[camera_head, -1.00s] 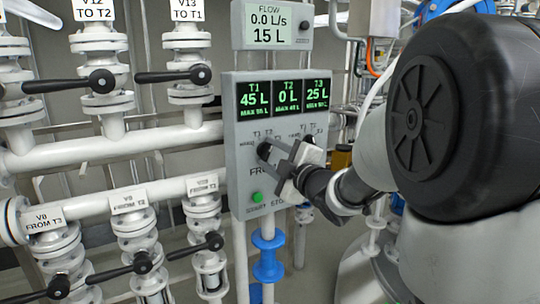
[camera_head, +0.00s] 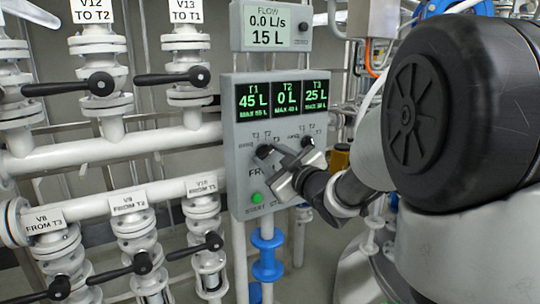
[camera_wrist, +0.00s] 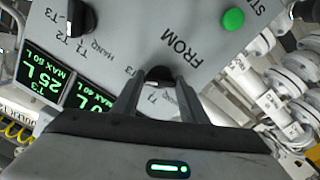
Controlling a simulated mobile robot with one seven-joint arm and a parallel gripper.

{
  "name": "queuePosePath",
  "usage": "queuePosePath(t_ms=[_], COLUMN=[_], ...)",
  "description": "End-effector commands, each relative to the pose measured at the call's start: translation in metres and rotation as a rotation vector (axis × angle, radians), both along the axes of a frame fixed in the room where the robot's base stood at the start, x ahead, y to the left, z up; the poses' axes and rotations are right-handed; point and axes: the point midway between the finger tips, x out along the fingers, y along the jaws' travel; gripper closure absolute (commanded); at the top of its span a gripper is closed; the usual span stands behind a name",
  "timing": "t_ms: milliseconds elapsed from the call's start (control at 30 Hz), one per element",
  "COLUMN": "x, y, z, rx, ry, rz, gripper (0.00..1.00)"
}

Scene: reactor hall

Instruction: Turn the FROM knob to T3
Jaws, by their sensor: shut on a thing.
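The FROM knob (camera_head: 264,151) is a black knob on the left of the grey control panel (camera_head: 244,185). It also shows in the wrist view (camera_wrist: 160,73), just above the word FROM in the head view. My gripper (camera_head: 275,166) is shut on this knob, with one finger on each side in the wrist view (camera_wrist: 158,88). Labels T1 and T2 are partly readable around the knob.
A second black knob (camera_head: 307,142) sits to the right, close to my gripper. A green button (camera_head: 257,197) is below. Tank displays (camera_head: 287,97) read 45 L, 0 L and 25 L; the flow display (camera_head: 268,22) reads 0.0 L/s. Pipes with black-handled valves (camera_head: 100,82) fill the left.

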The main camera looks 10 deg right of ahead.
Motion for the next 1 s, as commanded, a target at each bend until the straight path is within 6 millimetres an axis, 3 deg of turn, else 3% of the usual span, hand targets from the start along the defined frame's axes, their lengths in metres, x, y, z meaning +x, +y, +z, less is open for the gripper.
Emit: queuePosePath(t_ms=[500,533,633,1000], x=[0.0004,0.0004,0.0004,0.0004], y=[0.0007,0.0007,0.0007,0.0006], z=[0.0018,0.0018,0.0015,0.0003], rx=[0.024,0.024,0.024,0.021], ry=[0.004,0.004,0.004,0.005], rz=[0.001,0.001,0.001,0.001], gripper=[0.83,0.59,0.42,0.42])
